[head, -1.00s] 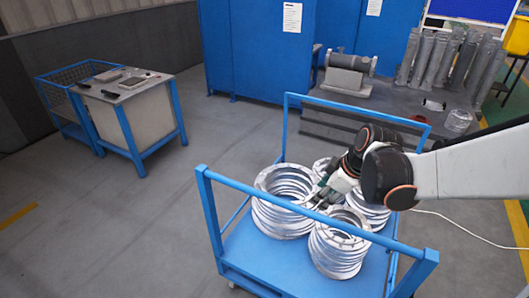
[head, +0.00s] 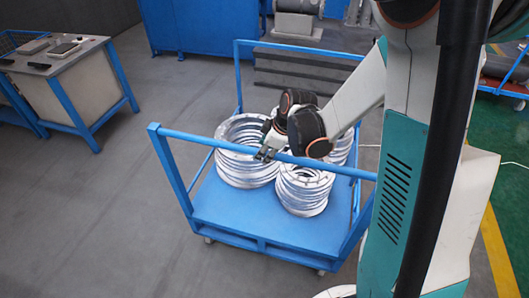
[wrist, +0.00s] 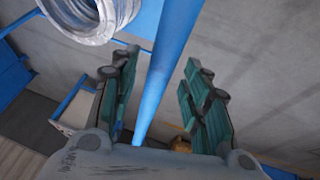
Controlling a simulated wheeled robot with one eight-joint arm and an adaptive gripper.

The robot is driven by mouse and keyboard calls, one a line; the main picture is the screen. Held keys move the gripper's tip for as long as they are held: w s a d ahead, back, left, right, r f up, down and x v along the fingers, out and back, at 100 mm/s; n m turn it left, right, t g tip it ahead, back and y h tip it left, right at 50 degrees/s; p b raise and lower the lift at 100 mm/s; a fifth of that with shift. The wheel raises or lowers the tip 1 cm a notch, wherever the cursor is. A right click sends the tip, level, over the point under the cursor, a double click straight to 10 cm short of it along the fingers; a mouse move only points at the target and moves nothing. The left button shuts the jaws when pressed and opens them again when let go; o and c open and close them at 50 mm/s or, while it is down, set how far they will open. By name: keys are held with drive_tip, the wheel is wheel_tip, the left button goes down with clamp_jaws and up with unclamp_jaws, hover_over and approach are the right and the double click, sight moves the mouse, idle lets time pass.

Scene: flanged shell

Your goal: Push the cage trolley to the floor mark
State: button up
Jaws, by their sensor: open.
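The blue trolley (head: 232,206) stands on the grey floor in the head view, with a raised rail at its near end and another at its far end. Stacks of silver flanged rings (head: 304,188) sit on its deck. My gripper (head: 265,154) is at the near top rail. In the wrist view, the blue rail (wrist: 168,55) runs between the two green-padded fingers of my gripper (wrist: 162,88), which stand apart with gaps on both sides. I cannot make out a distinct floor mark; a yellow floor line (head: 497,250) shows at the right.
A bench with blue legs (head: 65,85) stands at the left. Blue cabinets (head: 200,25) and a dark stepped platform (head: 300,68) are behind the trolley. Grey floor is open to the left of and in front of the trolley.

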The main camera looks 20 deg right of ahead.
drive_tip(key=shift+w+a+f, duration=0.1)
drive_tip(key=shift+w+f, duration=0.05)
drive_tip(key=shift+f, duration=0.2)
